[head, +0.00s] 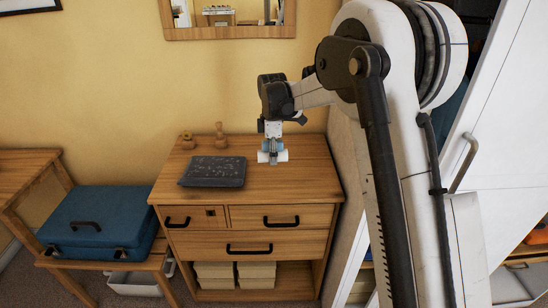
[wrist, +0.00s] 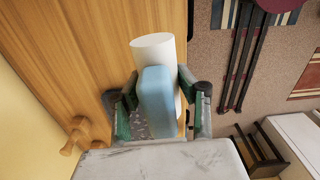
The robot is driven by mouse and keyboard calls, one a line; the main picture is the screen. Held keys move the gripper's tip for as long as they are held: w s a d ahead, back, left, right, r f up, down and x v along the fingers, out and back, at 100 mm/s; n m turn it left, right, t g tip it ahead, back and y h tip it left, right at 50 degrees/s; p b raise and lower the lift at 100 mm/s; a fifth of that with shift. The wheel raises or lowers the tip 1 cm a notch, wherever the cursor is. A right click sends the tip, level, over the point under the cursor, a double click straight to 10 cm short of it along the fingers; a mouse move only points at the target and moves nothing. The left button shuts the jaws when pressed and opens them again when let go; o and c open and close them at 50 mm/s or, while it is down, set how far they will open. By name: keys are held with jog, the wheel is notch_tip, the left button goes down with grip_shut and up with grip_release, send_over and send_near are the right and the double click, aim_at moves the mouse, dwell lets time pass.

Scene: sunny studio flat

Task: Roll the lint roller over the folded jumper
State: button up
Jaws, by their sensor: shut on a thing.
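The folded jumper (head: 214,172) is a flat dark grey, lightly speckled bundle on the left half of the dresser top. The lint roller has a blue handle and a white cylinder (head: 281,156). My gripper (head: 270,146) is shut on the blue handle and holds the roller to the right of the jumper, apart from it. I cannot tell whether the cylinder touches the wood. In the wrist view the blue handle (wrist: 157,98) is between the green fingers, with the white cylinder beyond. A speckled grey patch of the jumper (wrist: 138,127) shows behind the fingers, mostly hidden.
The wooden dresser (head: 310,185) has a clear right side. Two small wooden pieces (head: 221,135) stand at its back left, near the wall. A blue case (head: 98,220) lies on a lower bench to the left. A mirror (head: 229,33) hangs above.

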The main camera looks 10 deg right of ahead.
jog(key=shift+r+p, duration=1.15)
jog(key=shift+r, duration=1.9)
jog(key=s+d+f+m+b, duration=0.2)
jog(key=s+d+f+m, duration=0.3)
jog(key=s+f+m, duration=0.3)
jog(key=s+d+f+m+b, duration=0.3)
jog(key=s+d+f+m, duration=0.1)
jog(key=s+f+m, duration=0.5)
notch_tip(320, 180, down, 4)
jog(key=shift+s+d+f, duration=0.2)
jog(key=shift+s+d, duration=0.15)
jog(key=shift+s, duration=0.7)
